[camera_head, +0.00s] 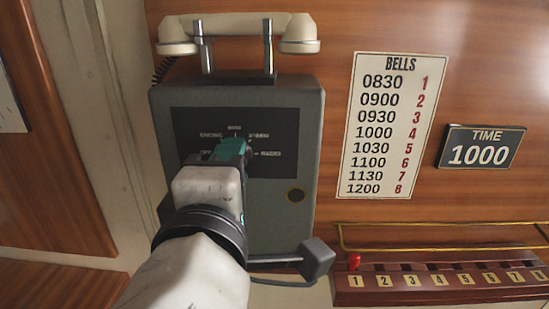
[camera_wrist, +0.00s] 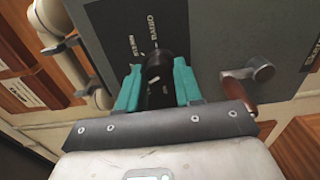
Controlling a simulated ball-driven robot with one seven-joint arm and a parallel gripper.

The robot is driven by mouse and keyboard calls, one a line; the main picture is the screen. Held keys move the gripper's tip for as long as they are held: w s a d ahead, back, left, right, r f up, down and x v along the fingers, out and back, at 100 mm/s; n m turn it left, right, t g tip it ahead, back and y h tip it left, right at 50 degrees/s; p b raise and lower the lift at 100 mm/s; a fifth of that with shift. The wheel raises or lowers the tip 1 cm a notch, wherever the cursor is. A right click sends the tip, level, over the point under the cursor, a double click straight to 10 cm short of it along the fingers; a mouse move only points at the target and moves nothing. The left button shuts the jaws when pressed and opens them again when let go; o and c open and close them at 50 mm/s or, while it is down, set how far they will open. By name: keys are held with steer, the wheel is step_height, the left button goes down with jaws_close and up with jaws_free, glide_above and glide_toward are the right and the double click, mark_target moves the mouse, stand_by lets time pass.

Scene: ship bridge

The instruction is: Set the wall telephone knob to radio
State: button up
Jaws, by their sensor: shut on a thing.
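The wall telephone (camera_head: 262,225) is a grey box with a cream handset (camera_head: 240,24) resting on top. Its black dial plate (camera_head: 280,125) carries several white labels, with RADIO at the right. My gripper (camera_head: 233,150) reaches the dial, and its teal fingers hide the knob in the head view. In the wrist view, my gripper (camera_wrist: 158,88) is shut on the black knob (camera_wrist: 157,70), one finger on each side. The RADIO label shows just above the knob there. The knob's pointer direction cannot be told clearly.
A crank (camera_head: 318,258) sticks out at the telephone's lower right. A BELLS sign (camera_head: 382,125) and a TIME 1000 plate (camera_head: 481,147) hang to the right. A numbered rack (camera_head: 440,283) with a red peg (camera_head: 354,261) and brass rail lies below them.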

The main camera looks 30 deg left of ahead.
steer(key=m+b, duration=0.1)
steer(key=m, duration=0.6)
steer(key=m+b, duration=0.1)
steer(key=m, duration=0.7)
steer(key=m+b, duration=0.1)
steer(key=m, duration=0.7)
steer(key=shift+s+a+f, duration=0.1)
steer(key=shift+a+f, duration=0.05)
steer(key=shift+f, duration=0.2)
steer(key=o, duration=1)
steer(key=shift+r, duration=0.2)
steer(key=shift+o, duration=0.2)
steer(key=b+v, duration=0.1)
steer(key=v, duration=0.9)
steer(key=shift+s, duration=0.35)
steer(key=shift+d+f, duration=0.1)
steer(key=shift+d, duration=0.15)
